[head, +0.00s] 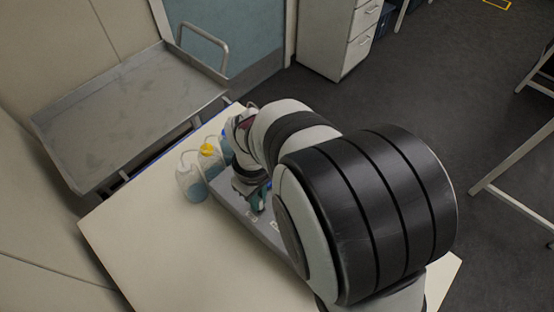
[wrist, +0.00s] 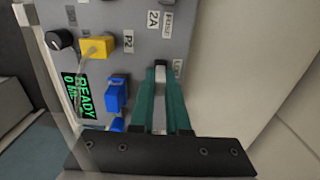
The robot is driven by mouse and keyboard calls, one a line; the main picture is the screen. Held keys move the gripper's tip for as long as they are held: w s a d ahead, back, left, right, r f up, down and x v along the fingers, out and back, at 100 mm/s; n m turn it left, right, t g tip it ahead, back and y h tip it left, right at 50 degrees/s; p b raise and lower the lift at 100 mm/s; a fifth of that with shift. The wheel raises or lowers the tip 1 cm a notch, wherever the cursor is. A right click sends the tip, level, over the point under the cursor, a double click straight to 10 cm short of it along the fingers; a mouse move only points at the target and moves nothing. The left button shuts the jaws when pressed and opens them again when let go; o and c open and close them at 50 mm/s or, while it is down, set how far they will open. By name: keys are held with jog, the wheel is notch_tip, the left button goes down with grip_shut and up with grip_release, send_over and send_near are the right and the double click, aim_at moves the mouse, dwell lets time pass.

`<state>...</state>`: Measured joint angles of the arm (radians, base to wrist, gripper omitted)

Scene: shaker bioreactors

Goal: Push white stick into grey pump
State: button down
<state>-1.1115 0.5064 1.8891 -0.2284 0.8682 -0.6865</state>
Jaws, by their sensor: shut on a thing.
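The grey pump (wrist: 128,18) fills the upper left of the wrist view, with its labelled panel facing me. It also shows in the head view as a long grey box (head: 222,196) on the table. My gripper (wrist: 160,72), with teal fingers and dark tips, reaches over the panel near its right edge. It is shut on a pale piece, which appears to be the white stick (wrist: 160,76); only a small part shows between the fingers. Whether the stick touches the pump is hidden. In the head view my gripper (head: 260,200) is partly covered by my arm.
The panel has a yellow connector (wrist: 95,47) with a tube, a blue connector (wrist: 116,96), a black knob (wrist: 60,39) and a green READY display (wrist: 76,96). The cream table (head: 170,250) is clear in front.

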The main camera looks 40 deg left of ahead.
jog(key=shift+f, duration=0.2)
jog(key=c, duration=0.8)
grip_release()
